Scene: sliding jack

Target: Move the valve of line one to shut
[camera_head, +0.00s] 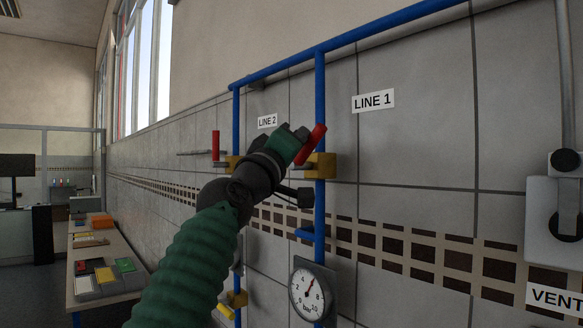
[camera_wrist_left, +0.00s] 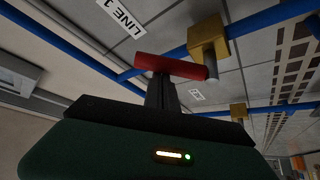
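The line 1 valve has a red handle (camera_head: 311,145) on a yellow body (camera_head: 323,168) on the blue vertical pipe. The handle leans off the pipe's line, its top to the right. My left gripper (camera_head: 301,134) is right beside the handle, on its left side. In the left wrist view, the red handle (camera_wrist_left: 172,67) lies across the tips of my left gripper (camera_wrist_left: 162,78). The fingers are close together and the handle hides their ends. It seems to touch them, not to sit between them. The yellow body (camera_wrist_left: 208,38) is beyond. My right gripper is not in view.
The LINE 1 sign (camera_head: 373,101) is up to the right. The line 2 valve's red handle (camera_head: 215,145) stands upright to the left. A pressure gauge (camera_head: 310,291) hangs below. The tiled wall right of the pipe is clear up to a grey box (camera_head: 553,220).

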